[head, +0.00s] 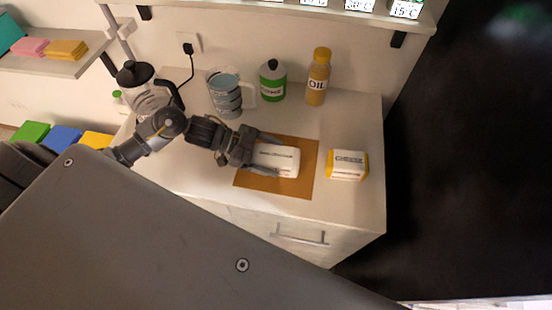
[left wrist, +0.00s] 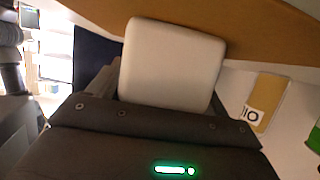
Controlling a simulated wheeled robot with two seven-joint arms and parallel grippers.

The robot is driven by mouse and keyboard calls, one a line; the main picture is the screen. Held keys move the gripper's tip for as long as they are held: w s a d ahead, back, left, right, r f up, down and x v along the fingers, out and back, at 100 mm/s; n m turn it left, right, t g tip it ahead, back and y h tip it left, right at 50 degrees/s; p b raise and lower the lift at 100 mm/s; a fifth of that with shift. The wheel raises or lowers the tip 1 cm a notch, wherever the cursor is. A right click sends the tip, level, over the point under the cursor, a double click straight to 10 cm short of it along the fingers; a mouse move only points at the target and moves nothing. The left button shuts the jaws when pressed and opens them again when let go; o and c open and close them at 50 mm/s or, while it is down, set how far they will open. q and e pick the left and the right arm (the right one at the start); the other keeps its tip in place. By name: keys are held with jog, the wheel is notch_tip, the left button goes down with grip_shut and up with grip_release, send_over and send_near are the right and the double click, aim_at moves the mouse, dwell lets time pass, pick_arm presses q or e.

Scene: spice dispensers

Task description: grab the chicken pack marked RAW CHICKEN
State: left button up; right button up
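A white pack (head: 278,159) lies at the brown mat on the counter. Its small dark label is too blurred to read with certainty. My left gripper (head: 270,154) reaches it from the left, one finger along each long side of the pack. In the left wrist view the pack (left wrist: 172,62) is a plain pale block between my dark fingers. I cannot tell whether the fingers press on it or stand just clear, nor whether it is off the mat. My right gripper is not in view.
A yellow and white pack marked CHEESE (head: 347,166) stands right of the brown mat (head: 304,183). Behind are a yellow OIL bottle (head: 317,80), a green bottle (head: 272,82), a clear jug (head: 225,92) and a blender (head: 142,90). The counter's front right is clear.

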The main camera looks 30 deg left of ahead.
pick_arm(q)
jog(key=c, duration=0.9)
jog(key=shift+c, duration=0.8)
jog(key=shift+r, duration=0.1)
